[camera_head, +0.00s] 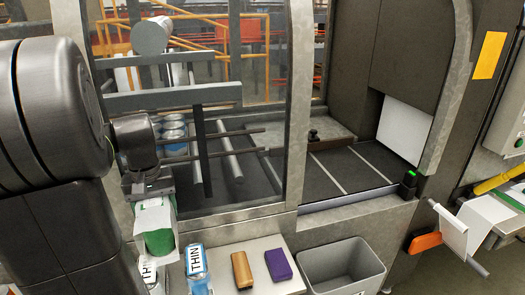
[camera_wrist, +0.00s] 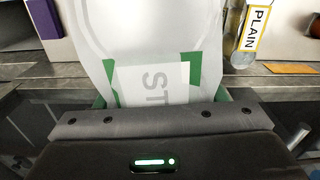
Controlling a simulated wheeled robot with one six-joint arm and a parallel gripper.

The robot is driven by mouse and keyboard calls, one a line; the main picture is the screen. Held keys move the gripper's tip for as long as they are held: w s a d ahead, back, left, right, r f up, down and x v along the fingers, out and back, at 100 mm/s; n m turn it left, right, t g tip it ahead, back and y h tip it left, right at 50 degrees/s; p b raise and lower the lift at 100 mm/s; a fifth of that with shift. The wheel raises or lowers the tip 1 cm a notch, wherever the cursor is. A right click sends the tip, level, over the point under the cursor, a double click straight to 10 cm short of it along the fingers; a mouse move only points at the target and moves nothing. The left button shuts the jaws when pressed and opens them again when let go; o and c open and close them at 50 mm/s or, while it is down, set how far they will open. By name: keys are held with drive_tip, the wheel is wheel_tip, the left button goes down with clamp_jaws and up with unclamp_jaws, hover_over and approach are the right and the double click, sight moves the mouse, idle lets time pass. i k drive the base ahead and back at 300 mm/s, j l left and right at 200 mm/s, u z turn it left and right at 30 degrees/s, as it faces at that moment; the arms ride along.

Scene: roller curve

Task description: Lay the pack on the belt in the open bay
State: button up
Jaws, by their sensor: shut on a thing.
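My gripper (camera_head: 149,188) is shut on a white and green pack (camera_head: 158,228). The pack hangs below the jaws at the left, in front of the glazed guard and above the near ledge. In the wrist view the pack (camera_wrist: 150,45) fills the middle, with a pale label reading "ST", partly cut off by the jaw bar (camera_wrist: 155,122). The open bay is to the right, with a dark belt (camera_head: 345,170) crossed by thin pale lines. No pack lies on the visible belt. My gripper is well left of the bay, apart from it.
The ledge (camera_head: 225,246) holds a pack labelled "THIN" (camera_head: 196,262), an orange-brown block (camera_head: 242,269) and a purple block (camera_head: 279,264). A grey bin (camera_head: 342,268) stands below the bay. A post with a green light (camera_head: 408,184) stands at the bay's right edge. Frame uprights (camera_head: 298,100) separate the guard and bay.

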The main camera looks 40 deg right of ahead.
sight(336, 173)
drive_tip(key=k+l, duration=0.1)
drive_tip(key=l, duration=0.3)
drive_tip(key=k+l, duration=0.15)
drive_tip(key=l, duration=0.25)
drive_tip(key=k+l+u, duration=0.1)
drive_tip(key=l, duration=0.3)
drive_tip(key=k+l, duration=0.15)
drive_tip(key=l, duration=0.25)
drive_tip(key=k+l, duration=0.15)
drive_tip(key=l, duration=0.2)
drive_tip(key=k+l+u, duration=0.1)
drive_tip(key=l, duration=0.3)
drive_tip(key=k+l, duration=0.15)
drive_tip(key=l, duration=0.25)
drive_tip(key=l+u, duration=0.2)
drive_tip(key=l, duration=1.35)
drive_tip(key=i+l, duration=0.3)
drive_tip(key=l, duration=0.15)
drive_tip(key=u, duration=0.05)
